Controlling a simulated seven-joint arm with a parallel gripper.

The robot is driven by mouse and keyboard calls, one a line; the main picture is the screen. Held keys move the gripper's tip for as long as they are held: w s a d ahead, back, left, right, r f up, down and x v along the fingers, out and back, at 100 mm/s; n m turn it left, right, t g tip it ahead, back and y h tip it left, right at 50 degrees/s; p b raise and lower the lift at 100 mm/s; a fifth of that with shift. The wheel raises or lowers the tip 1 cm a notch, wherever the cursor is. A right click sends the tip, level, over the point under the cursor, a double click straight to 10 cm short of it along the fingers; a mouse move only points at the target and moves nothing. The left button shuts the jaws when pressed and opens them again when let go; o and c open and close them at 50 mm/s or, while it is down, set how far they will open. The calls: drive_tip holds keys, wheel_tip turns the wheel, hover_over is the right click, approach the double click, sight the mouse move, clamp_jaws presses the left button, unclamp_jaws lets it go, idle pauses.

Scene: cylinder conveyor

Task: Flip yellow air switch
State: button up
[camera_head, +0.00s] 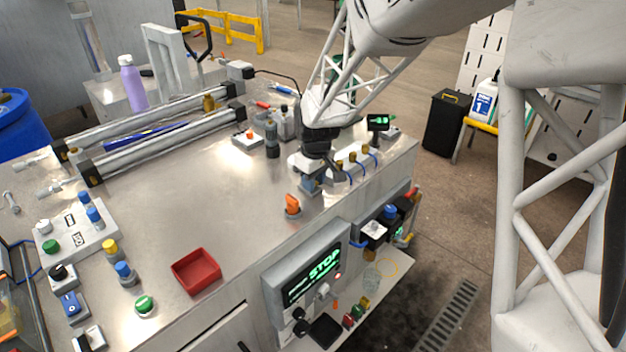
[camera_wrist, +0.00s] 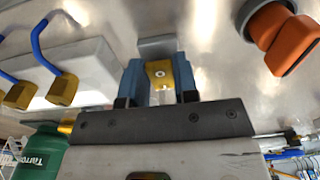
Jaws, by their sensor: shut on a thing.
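My gripper (camera_head: 312,184) points down at the right part of the steel bench, beside a pale block with several yellow fittings. In the wrist view its two blue fingers stand either side of a small yellow switch (camera_wrist: 160,73) and are shut on it. A grey part shows just beyond the switch. In the head view my gripper hides this switch. Two more yellow fittings (camera_wrist: 64,89) with blue hoses sit on the pale block (camera_wrist: 90,65) to the left in the wrist view.
An orange knob (camera_head: 292,205) stands close to my gripper, and also shows in the wrist view (camera_wrist: 290,42). A red tray (camera_head: 196,271) lies at the bench front. A STOP display panel (camera_head: 312,275) is on the bench's front side. The bench middle is clear.

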idle(0.4)
drive_tip(key=o, duration=0.9)
drive_tip(key=shift+r, duration=0.1)
drive_tip(key=shift+s+d+r, duration=0.1)
drive_tip(key=shift+r, duration=1.15)
drive_tip(key=shift+s+d+r, duration=0.15)
drive_tip(key=shift+r, duration=1.1)
drive_tip(key=shift+s+d+r, duration=0.1)
drive_tip(key=shift+r, duration=1.15)
